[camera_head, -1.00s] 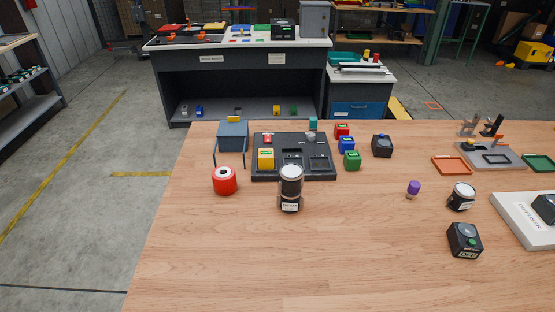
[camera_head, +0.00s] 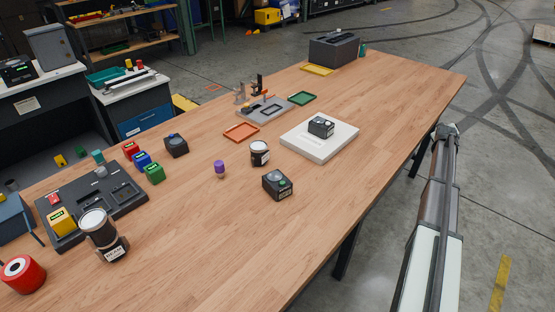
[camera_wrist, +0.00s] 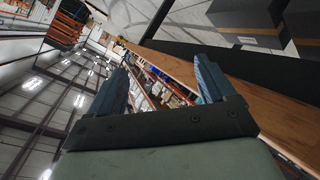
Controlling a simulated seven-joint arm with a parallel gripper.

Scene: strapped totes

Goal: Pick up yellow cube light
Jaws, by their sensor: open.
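The yellow cube light (camera_head: 62,222) sits at the left end of the dark grey tray (camera_head: 128,205), at the left of the wooden table in the head view. It has a small dark label on its front. My gripper (camera_wrist: 162,72) shows in the wrist view with its two blue-grey fingers spread apart and nothing between them. It is tilted toward the ceiling and shelves, and the cube is not in that view. In the head view my arm (camera_head: 436,210) stands off the table's right edge, far from the cube.
A black-and-white cylinder (camera_head: 101,232) stands close to the yellow cube, with a red roll (camera_head: 22,273) nearby. A white board (camera_head: 318,146) lies right of centre. The front of the table (camera_head: 215,235) is clear.

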